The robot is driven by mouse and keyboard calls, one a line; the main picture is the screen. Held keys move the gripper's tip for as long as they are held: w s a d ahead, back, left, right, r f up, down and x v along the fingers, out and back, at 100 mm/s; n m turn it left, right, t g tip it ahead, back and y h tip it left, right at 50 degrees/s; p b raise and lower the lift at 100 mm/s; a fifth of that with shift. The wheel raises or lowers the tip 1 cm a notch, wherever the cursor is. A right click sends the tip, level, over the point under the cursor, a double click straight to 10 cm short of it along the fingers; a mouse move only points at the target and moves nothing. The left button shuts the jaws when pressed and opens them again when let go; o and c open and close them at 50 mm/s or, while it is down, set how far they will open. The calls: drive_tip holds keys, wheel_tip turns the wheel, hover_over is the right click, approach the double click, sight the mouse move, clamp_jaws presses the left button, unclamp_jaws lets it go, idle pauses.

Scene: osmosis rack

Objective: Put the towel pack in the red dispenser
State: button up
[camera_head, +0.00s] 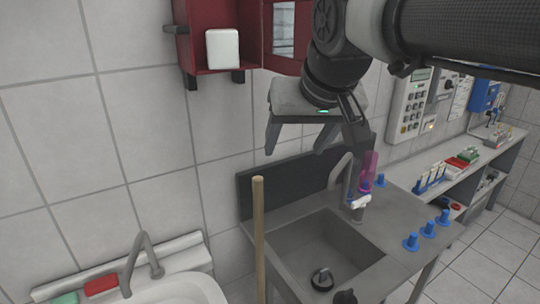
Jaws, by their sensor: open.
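The red dispenser (188,50) is on the tiled wall at the top, with its front open and a red door (268,35) swung out to the right. A white block with rounded corners, which looks like the towel pack (222,48), stands upright inside it, on its floor. The top of the dispenser is cut off by the frame. My gripper (297,145) is to the right of and below the dispenser, pointing down. Its fingers are spread apart with nothing between them. It is clear of the pack, and my wrist overlaps the door's right part in the picture.
A grey metal sink (325,245) with a dark backsplash is below, with a wooden pole (258,240) before it. A white washbasin (170,290) with a tap is at lower left. Racks stand on a shelf (500,155) at right. The wall left of the dispenser is clear.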

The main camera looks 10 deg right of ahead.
drive_tip(key=s+d+f+g, duration=0.1)
drive_tip(key=s+f, duration=1.2)
drive_tip(key=s, duration=0.1)
drive_tip(key=shift+s+d+g+h, duration=0.25)
drive_tip(key=shift+d+g+h, duration=0.1)
drive_tip(key=shift+g+h, duration=0.05)
drive_tip(key=shift+o, duration=0.2)
drive_tip(key=t+b, duration=0.2)
drive_tip(key=t, duration=0.6)
approach(222, 31)
drive_tip(key=p+x, duration=0.1)
drive_tip(key=x, duration=0.3)
drive_tip(key=r+p+x, duration=0.1)
drive_tip(key=x, duration=0.4)
drive_tip(key=p+x, duration=0.1)
drive_tip(key=x, duration=0.4)
drive_tip(key=shift+w+r, duration=0.15)
drive_tip(key=shift+w, duration=0.2)
